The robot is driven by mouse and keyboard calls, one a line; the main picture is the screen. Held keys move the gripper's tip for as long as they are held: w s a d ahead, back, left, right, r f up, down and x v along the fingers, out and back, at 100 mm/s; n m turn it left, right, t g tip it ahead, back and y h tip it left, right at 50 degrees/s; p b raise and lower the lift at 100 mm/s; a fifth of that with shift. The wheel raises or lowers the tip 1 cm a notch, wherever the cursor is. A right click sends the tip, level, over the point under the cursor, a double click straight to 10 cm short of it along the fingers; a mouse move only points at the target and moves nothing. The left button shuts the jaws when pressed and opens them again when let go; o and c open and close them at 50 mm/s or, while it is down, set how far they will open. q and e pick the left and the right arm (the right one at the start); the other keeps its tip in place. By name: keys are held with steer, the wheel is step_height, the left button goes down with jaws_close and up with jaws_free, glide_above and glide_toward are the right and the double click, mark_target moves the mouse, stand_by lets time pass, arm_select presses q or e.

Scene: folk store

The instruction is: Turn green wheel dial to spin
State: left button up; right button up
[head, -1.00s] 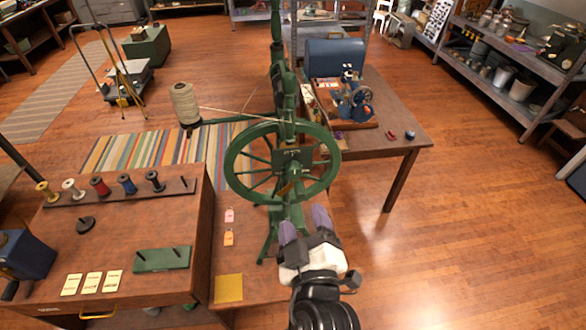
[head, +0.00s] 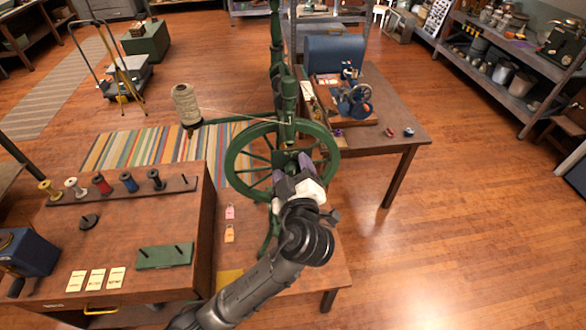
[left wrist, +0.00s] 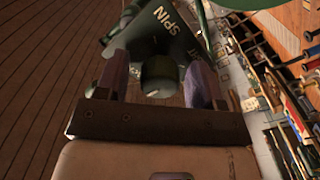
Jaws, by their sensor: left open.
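The green spinning wheel (head: 233,160) stands upright on a low wooden bench in the head view. My left gripper (head: 293,163) is in front of the wheel's middle and hides the hub and the plate there. In the left wrist view, a dark green plate (left wrist: 178,30) reads "SPIN". A round green dial knob (left wrist: 159,72) sticks out below the lettering. The purple fingers of my left gripper (left wrist: 160,85) are open, one on each side of the knob, with gaps showing. My right gripper is in neither view.
A wooden cabinet (head: 130,220) with several coloured spools stands at left. A table (head: 405,120) with a blue machine (head: 352,100) is behind to the right. A cone of cream yarn (head: 186,103) sits left of the wheel. Open floor lies at right.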

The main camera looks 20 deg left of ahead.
arm_select(q)
steer(key=c, duration=0.9)
